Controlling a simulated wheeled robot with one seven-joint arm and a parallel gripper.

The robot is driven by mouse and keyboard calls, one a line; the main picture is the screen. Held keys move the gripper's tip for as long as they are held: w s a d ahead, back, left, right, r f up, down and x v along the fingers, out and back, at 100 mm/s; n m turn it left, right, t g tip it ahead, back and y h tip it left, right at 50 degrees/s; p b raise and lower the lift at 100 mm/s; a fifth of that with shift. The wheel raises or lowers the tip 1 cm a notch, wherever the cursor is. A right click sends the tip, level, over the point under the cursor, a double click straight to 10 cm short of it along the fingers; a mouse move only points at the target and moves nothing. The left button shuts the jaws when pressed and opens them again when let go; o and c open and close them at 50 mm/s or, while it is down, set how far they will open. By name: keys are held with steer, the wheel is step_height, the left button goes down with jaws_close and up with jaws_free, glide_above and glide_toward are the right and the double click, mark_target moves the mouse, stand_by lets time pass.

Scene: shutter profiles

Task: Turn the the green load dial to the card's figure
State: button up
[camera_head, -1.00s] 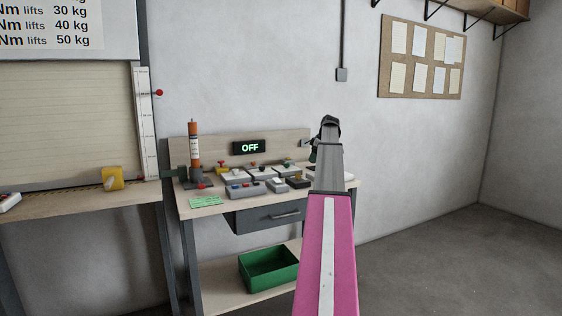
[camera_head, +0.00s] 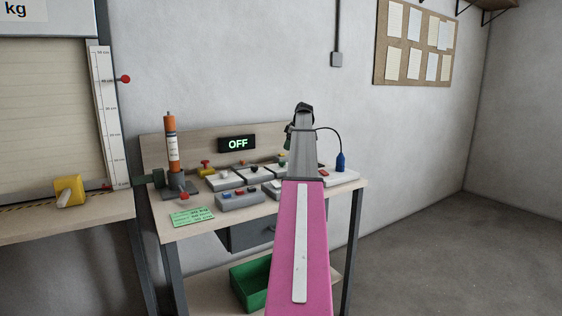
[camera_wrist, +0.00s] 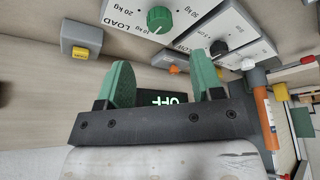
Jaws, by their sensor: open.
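The green load dial (camera_wrist: 159,19) sits on a white box marked LOAD, with 10 kg and 20 kg legible beside it, at the top of the wrist view. My gripper (camera_wrist: 162,80) is open, its two green fingers apart and nothing between them, short of the dial and not touching it. In the head view my arm hides most of the gripper (camera_head: 299,128) above the bench. A green card (camera_head: 192,216) lies at the bench's front left, its writing too small to read.
A black dial (camera_wrist: 218,48) is beside the green one. The bench (camera_head: 158,222) also holds several switch boxes, an orange cylinder (camera_head: 171,140) and a blue plug-like thing (camera_head: 341,162) with a cable. A display (camera_head: 237,144) reads OFF. Open floor lies to the right.

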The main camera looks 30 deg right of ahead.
mark_target(282, 164)
steer(key=x, duration=0.9)
steer(key=c, duration=0.9)
